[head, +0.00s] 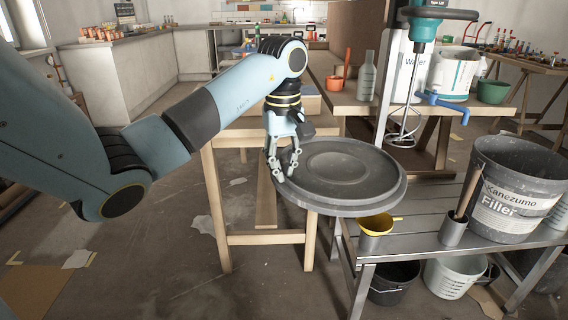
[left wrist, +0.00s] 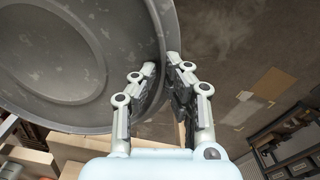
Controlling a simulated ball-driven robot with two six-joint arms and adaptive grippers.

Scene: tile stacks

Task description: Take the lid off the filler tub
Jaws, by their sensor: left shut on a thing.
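A round dark grey lid (head: 340,172) is held roughly level in the air, left of the metal bench. My left gripper (head: 287,164) is shut on the lid's left edge. In the left wrist view the lid (left wrist: 75,60) fills the upper left, and the fingers of the left gripper (left wrist: 165,85) pinch its rim. The filler tub (head: 512,190), a large grey bucket labelled "Kanezumo Filler", stands on the right of the bench with its top open. The lid is well apart from the tub. My right gripper is not in view.
A mixer whisk (head: 403,125) hangs behind the lid. A wooden table (head: 265,238) is behind and left of the lid.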

